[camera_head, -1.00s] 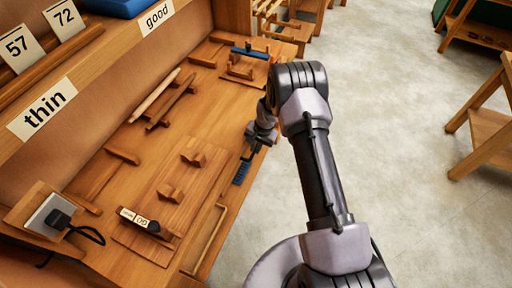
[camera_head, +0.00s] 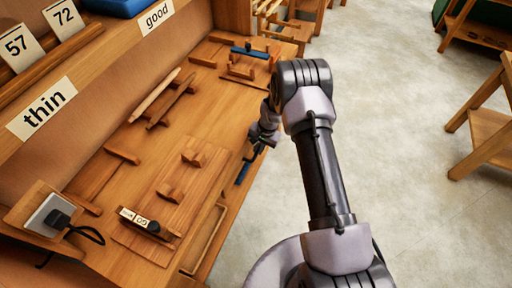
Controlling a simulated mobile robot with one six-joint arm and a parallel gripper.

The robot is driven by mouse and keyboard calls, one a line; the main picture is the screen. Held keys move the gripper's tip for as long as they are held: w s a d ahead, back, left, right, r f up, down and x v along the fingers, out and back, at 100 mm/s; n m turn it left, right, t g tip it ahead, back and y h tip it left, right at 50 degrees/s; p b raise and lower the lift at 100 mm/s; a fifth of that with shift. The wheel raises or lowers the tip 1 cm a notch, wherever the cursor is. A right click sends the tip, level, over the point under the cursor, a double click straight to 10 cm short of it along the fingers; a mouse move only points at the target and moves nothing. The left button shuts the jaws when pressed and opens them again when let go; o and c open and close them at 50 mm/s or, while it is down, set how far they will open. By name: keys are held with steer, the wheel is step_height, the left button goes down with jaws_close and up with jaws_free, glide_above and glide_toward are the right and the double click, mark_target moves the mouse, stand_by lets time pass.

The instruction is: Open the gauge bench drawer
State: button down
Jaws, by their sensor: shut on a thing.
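The gauge bench (camera_head: 135,160) is a wooden work surface along the left. Its front edge runs from lower left to upper right. My gripper (camera_head: 251,160) is at this front edge, right of the middle, pointing down. It is shut on a blue handle (camera_head: 242,174) at the bench front, partly hidden by the fingers. The drawer face is seen steeply from above, and I cannot tell how far the drawer stands out. A pale wooden-edged opening (camera_head: 205,240) shows in the bench front, nearer to me.
On the bench are a wooden fixture with a black-and-white gauge (camera_head: 146,221), two rods (camera_head: 155,96), a blue-topped tool (camera_head: 250,52) and a plugged socket (camera_head: 50,215). The floor (camera_head: 400,130) right of my arm is clear up to a wooden stand (camera_head: 490,140).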

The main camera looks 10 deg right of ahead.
steer(key=s+d+b, duration=0.5)
steer(key=s+d, duration=0.6)
steer(key=d, duration=0.5)
steer(key=shift+s+d, duration=0.15)
steer(key=shift+s, duration=0.25)
steer(key=c, duration=1.7)
jaws_free()
steer(key=d+r+p, duration=0.1)
steer(key=r+p, duration=0.1)
steer(key=r, duration=0.3)
steer(key=s+d+r+p, duration=0.1)
steer(key=r+p, duration=0.1)
steer(key=r, duration=0.4)
steer(key=s+r+p, duration=0.1)
steer(key=r+p, duration=0.1)
steer(key=r, duration=0.4)
steer(key=shift+d, duration=0.4)
